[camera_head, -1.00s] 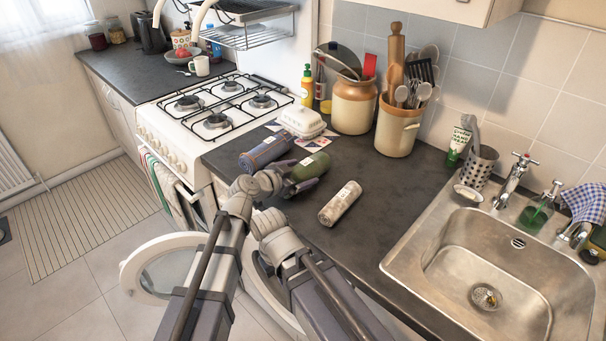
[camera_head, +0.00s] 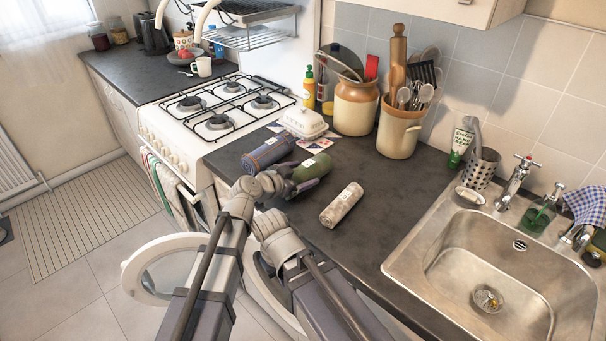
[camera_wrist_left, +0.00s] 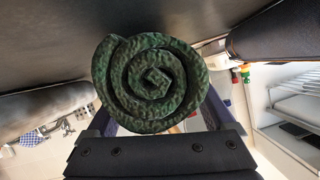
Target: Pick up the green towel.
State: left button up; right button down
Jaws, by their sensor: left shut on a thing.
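The rolled green towel (camera_head: 313,166) lies on its side at the counter, between a rolled blue towel (camera_head: 267,153) and a rolled beige towel (camera_head: 341,204). My left gripper (camera_head: 301,185) is at the near end of the green towel and shut on it. In the left wrist view the spiral end of the green towel (camera_wrist_left: 150,85) sits between the fingers of my left gripper (camera_wrist_left: 158,122). I cannot tell whether the towel is clear of the counter. My right arm shows at the counter's front edge, but its gripper is hidden.
A white butter dish (camera_head: 303,122) stands behind the towels, with a utensil crock (camera_head: 398,135) and a brown jar (camera_head: 355,105) further back. The gas stove (camera_head: 212,120) is to the left, the steel sink (camera_head: 440,225) to the right. An open washer door (camera_head: 140,275) is below.

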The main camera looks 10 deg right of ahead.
aim_at(302, 168)
pick_arm(q)
notch_tip(302, 168, up, 10)
jog(key=p, duration=1)
